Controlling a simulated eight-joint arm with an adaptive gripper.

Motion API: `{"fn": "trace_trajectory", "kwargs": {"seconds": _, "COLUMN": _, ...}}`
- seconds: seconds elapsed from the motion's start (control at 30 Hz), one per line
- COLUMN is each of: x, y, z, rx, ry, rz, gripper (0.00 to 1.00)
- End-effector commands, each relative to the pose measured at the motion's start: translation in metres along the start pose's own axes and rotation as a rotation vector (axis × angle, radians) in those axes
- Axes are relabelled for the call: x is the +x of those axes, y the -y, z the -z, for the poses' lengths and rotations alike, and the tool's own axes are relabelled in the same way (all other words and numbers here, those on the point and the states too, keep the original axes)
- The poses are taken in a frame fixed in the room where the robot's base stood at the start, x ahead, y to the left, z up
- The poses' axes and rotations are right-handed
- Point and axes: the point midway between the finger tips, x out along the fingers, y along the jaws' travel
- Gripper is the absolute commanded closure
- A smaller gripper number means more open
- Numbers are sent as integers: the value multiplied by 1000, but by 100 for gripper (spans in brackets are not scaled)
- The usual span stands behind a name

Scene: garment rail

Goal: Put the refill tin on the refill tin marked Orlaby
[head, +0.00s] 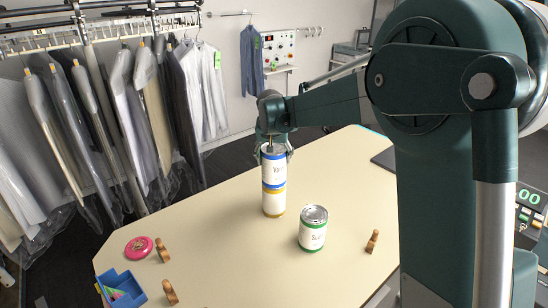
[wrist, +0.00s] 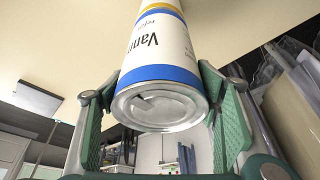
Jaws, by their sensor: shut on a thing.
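My gripper (head: 275,152) is shut on the white refill tin with blue bands (head: 273,170), near its top rim. In the wrist view this tin (wrist: 160,50) stands between the green finger pads, its label partly readable as "Vann". Directly below it in the head view is a white tin with yellow bands (head: 273,203), upright on the table. The two tins line up as a stack; whether they touch is hard to tell. The lower tin's name cannot be read. A third tin with green bands (head: 313,230) stands upright to the right, its label starting with "S".
The pale table (head: 220,255) is clear around the tins. Small wooden pieces (head: 372,241), a pink round item (head: 139,247) and a blue bin (head: 122,288) lie near its edges. Covered garments (head: 120,110) hang from a rail at the left.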

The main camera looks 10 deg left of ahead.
Motion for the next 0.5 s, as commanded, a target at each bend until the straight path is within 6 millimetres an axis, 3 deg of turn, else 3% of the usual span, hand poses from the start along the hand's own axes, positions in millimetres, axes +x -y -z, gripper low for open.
{"fn": "trace_trajectory", "kwargs": {"seconds": 0.1, "x": 2, "y": 0, "z": -1, "rx": 0, "ry": 0, "rz": 0, "gripper": 69}}
{"fn": "trace_trajectory", "kwargs": {"seconds": 0.13, "x": 3, "y": 0, "z": -1, "rx": 0, "ry": 0, "rz": 0, "gripper": 37}}
{"fn": "trace_trajectory", "kwargs": {"seconds": 0.23, "x": 2, "y": 0, "z": -1, "rx": 0, "ry": 0, "rz": 0, "gripper": 23}}
{"fn": "trace_trajectory", "kwargs": {"seconds": 0.5, "x": 2, "y": 0, "z": -1, "rx": 0, "ry": 0, "rz": 0, "gripper": 23}}
